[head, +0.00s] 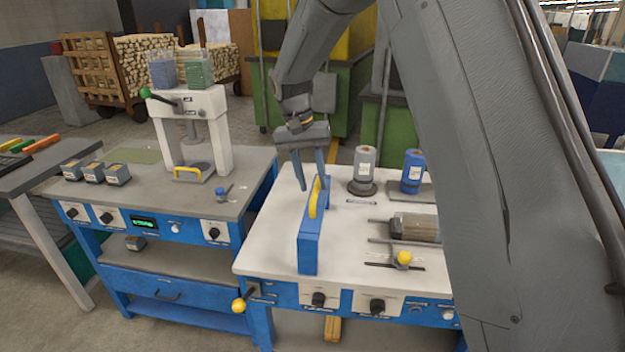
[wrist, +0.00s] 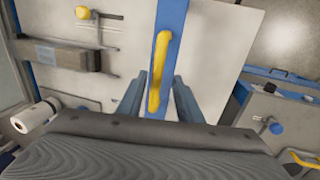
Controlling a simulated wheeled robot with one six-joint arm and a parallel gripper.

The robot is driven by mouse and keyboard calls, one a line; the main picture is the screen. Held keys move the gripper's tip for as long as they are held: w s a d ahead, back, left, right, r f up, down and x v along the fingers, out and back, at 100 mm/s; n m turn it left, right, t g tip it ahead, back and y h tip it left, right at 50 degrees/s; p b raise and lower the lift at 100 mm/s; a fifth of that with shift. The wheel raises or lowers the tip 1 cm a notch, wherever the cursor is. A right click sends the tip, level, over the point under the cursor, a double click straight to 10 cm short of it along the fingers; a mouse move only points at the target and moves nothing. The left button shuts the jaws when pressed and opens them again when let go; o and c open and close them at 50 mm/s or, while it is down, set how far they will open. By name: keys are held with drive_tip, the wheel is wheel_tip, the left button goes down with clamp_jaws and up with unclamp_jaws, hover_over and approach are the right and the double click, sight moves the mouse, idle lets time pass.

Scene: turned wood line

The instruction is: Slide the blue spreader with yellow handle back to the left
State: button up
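The blue spreader (head: 309,248) is a tall narrow bar standing across the white-topped bench (head: 280,235), near its left side. Its yellow handle (head: 314,198) runs along the upper part. My gripper (head: 312,184) is open, pointing down at the far end of the spreader. In the wrist view the yellow handle (wrist: 158,72) and blue bar (wrist: 174,40) lie between my two spread fingers (wrist: 160,82), with gaps on both sides. I see no clear contact.
A yellow-knobbed lever (head: 403,258) is near the front. The left bench carries a white press (head: 187,105). The white top left of the spreader is clear.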

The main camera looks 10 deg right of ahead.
wheel_tip(320, 180, up, 8)
drive_tip(key=a+b, duration=0.1)
drive_tip(key=b, duration=0.1)
drive_tip(key=shift+w+a+f, duration=0.15)
drive_tip(key=shift+w+a, duration=0.05)
drive_tip(key=shift+w, duration=0.05)
drive_tip(key=shift+s, duration=0.1)
